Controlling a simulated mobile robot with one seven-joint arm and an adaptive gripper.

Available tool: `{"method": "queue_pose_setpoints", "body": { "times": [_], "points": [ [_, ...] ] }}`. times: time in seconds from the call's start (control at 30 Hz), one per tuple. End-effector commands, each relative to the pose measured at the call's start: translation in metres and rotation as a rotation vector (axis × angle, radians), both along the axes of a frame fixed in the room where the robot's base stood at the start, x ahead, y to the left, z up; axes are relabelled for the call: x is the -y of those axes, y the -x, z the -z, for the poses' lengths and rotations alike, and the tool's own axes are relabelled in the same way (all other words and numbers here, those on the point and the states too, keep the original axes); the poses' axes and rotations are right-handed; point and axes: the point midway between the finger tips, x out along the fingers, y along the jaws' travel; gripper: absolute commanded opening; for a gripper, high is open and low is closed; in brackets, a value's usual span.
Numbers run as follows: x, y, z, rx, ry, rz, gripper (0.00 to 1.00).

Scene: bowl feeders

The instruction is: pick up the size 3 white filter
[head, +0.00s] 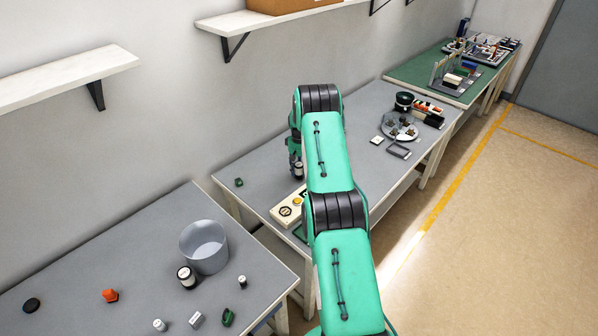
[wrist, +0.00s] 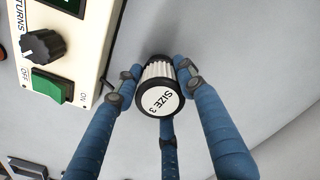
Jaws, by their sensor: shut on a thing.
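The size 3 white filter (wrist: 158,72) is in the middle of the wrist view, a white pleated cylinder with dark rims. Its end, marked "SIZE 3", faces the camera. My gripper (wrist: 158,84) has blue fingers and is shut on the filter, with one finger at its left, one at its right and one below. In the head view the filter (head: 299,170) shows small below my gripper (head: 296,160), over the middle table, partly hidden by my arm. I cannot tell whether it touches the table.
A cream control box (head: 290,209) with a dark knob (wrist: 43,46) and green switch (wrist: 58,85) stands close beside the filter. The near table (head: 90,260) holds a grey bin (head: 204,250), another white filter (head: 186,277) and small parts. A round tray (head: 398,131) lies farther back.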

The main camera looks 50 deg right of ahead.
Motion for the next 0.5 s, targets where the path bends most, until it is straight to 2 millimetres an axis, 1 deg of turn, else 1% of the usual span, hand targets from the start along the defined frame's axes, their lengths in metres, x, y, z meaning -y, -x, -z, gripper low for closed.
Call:
{"method": "queue_pose_setpoints", "body": {
  "times": [0.17, 0.27, 0.5],
  "points": [
    [0.0, 0.0, -0.008, 0.001, 0.0, 0.0, 0.12],
    [0.0, 0.0, -0.016, 0.001, 0.0, 0.0, 0.12],
    [0.001, -0.001, -0.048, 0.001, 0.002, 0.0, 0.13]
  ]
}}
